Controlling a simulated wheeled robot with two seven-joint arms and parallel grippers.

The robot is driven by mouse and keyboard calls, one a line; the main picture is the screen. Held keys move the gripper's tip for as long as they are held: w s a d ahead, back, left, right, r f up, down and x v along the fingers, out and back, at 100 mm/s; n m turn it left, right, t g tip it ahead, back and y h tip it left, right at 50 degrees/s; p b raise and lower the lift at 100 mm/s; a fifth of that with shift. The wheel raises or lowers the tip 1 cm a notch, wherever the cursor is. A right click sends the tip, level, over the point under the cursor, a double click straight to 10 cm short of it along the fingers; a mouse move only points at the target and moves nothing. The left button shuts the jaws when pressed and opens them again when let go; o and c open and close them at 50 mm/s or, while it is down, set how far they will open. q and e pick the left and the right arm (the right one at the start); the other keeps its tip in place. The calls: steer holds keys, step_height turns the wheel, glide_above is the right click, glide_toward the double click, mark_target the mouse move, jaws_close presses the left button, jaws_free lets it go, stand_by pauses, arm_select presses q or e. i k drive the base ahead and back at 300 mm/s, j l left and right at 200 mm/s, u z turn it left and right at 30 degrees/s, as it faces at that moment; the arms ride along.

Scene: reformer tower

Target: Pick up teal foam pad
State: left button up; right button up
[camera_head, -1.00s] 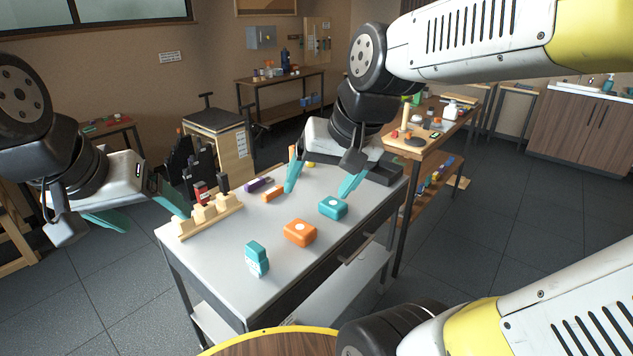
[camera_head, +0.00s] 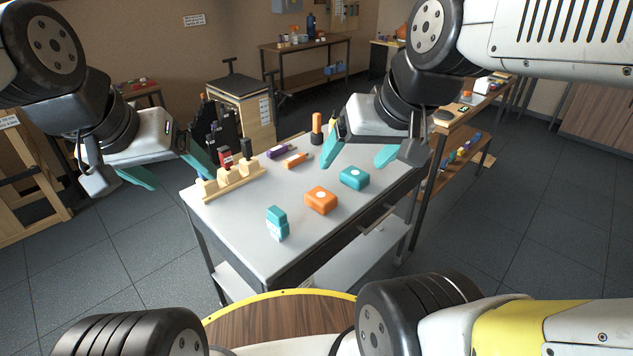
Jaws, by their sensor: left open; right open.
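The teal foam pad (camera_head: 354,178), a small rounded block with a white dot on top, lies flat on the grey table (camera_head: 245,242) near its right edge. My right gripper (camera_head: 354,162) is open and empty, its two teal fingers spread just behind and above the pad in the picture; I see no contact. My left gripper (camera_head: 183,180) is open and empty at the table's left side, near a wooden rack. The pad is in plain view.
An orange block (camera_head: 321,200) with a white dot sits just left of the pad. A teal-and-white bottle-like object (camera_head: 278,224) stands nearer the front. The wooden rack (camera_head: 230,182), purple block (camera_head: 281,151) and orange piece (camera_head: 297,160) lie further left.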

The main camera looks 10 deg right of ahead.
mark_target(354, 177)
steer(key=i+l, duration=0.4)
steer(key=l, duration=0.25)
steer(key=i+l+u, duration=0.1)
steer(key=i+l, duration=0.1)
steer(key=l, duration=0.1)
